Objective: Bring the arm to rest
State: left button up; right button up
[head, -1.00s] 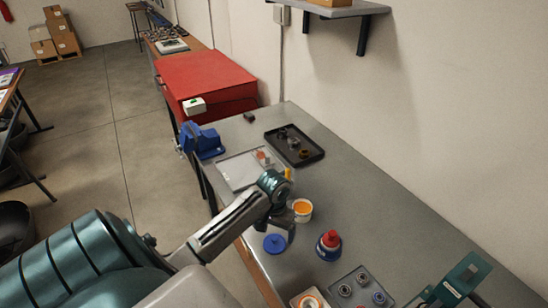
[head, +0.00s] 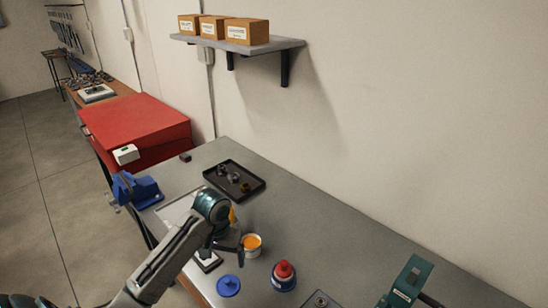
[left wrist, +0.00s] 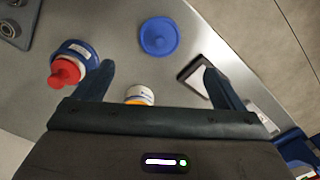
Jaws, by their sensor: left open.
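My left gripper (head: 224,252) hangs above the grey bench (head: 330,235), just left of an orange-filled white tub (head: 252,243). In the left wrist view its two fingers (left wrist: 160,85) are wide apart with nothing held between them. The tub shows partly behind the gripper body in that view (left wrist: 140,94). A blue round lid (head: 229,286) lies on the bench in front of the gripper, and a blue bottle with a red cap (head: 284,275) stands to its right. A dark-framed pale item (head: 208,262) lies under the gripper, partly hidden. My right gripper is not in view.
A black tray with small parts (head: 235,181) lies farther back. A blue vise (head: 136,190) sits at the bench's left edge, near a red box (head: 140,130). A teal device (head: 408,282) stands at the lower right. A wall shelf (head: 240,46) holds cardboard boxes. The bench's right side is mostly clear.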

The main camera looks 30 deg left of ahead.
pick_arm(q)
jog(key=s+d+f+m+t, duration=0.1)
jog(key=s+d+f+m, duration=0.1)
jog(key=s+d+f, duration=0.5)
jog(key=s+d+r+m+t, duration=0.25)
jog(key=s+d, duration=0.25)
jog(key=s, duration=0.7)
notch_tip(320, 180, down, 38)
jog(key=a+g+b, duration=0.1)
jog(key=a+b, duration=0.2)
jog(key=b, duration=0.5)
jog(key=s+f+b, duration=0.3)
jog(key=s+f, duration=0.6)
jog(key=f, duration=0.3)
jog(key=s+f+g+b, duration=0.1)
jog(key=s+f+b, duration=0.1)
jog(key=s+f, duration=0.8)
notch_tip(320, 180, down, 3)
jog(key=shift+a+r+y+b, duration=0.2)
jog(key=shift+a+y+b, duration=0.2)
jog(key=shift+s+n, duration=0.1)
jog(key=shift+n, duration=0.15)
